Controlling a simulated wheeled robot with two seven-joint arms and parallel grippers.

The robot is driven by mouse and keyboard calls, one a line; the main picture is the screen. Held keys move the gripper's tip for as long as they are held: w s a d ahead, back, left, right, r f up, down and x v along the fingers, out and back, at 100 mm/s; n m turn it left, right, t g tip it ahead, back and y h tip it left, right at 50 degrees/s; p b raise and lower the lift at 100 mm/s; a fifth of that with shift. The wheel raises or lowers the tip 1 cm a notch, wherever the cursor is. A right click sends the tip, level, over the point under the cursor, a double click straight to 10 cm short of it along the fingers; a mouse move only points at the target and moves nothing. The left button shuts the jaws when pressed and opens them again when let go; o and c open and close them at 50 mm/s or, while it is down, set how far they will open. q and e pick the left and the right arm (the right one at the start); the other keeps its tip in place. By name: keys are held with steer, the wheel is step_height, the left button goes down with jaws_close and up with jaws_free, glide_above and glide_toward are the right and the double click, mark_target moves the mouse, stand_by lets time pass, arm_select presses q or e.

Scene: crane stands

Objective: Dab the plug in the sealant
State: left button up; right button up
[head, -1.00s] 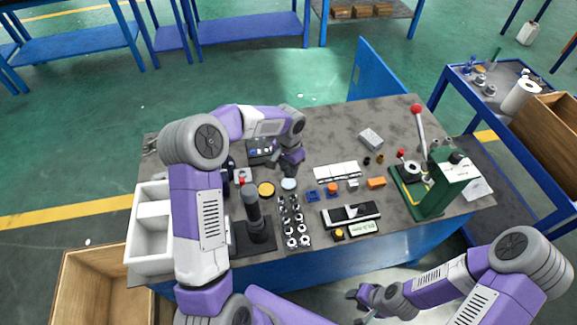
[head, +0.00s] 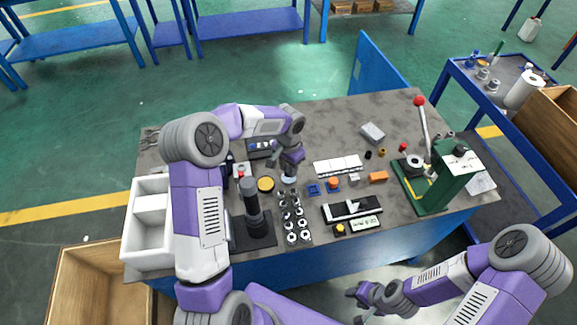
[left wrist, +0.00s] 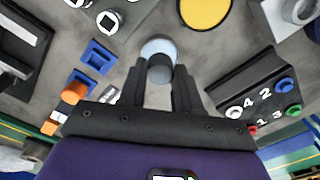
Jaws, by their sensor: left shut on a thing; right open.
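My left gripper (head: 289,174) points down over the bench and is shut on a grey cylindrical plug (left wrist: 160,71). The plug sits between the fingers in the left wrist view. A pale blue round dish (left wrist: 157,45), which looks like the sealant, is right at the plug's end and partly hidden by it. In the head view the dish (head: 289,180) shows just below the fingertips. I cannot tell whether plug and dish touch. My right gripper (head: 358,305) is open and empty, low in front of the bench.
A yellow disc (head: 265,184) lies left of the pale dish. A rack of metal rings (head: 292,220), blue square holders (head: 314,190) and a dark numbered box (left wrist: 262,97) are close by. A green lever press (head: 445,180) stands at the right. A white bin (head: 148,245) is at the left.

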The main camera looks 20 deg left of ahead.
arm_select(q)
steer(key=shift+f+b, duration=0.35)
steer(key=shift+f, duration=0.3)
stand_by(1.3)
steer(key=shift+r+p, duration=2.8)
steer(key=shift+r, duration=0.8)
steer(key=shift+d, duration=0.1)
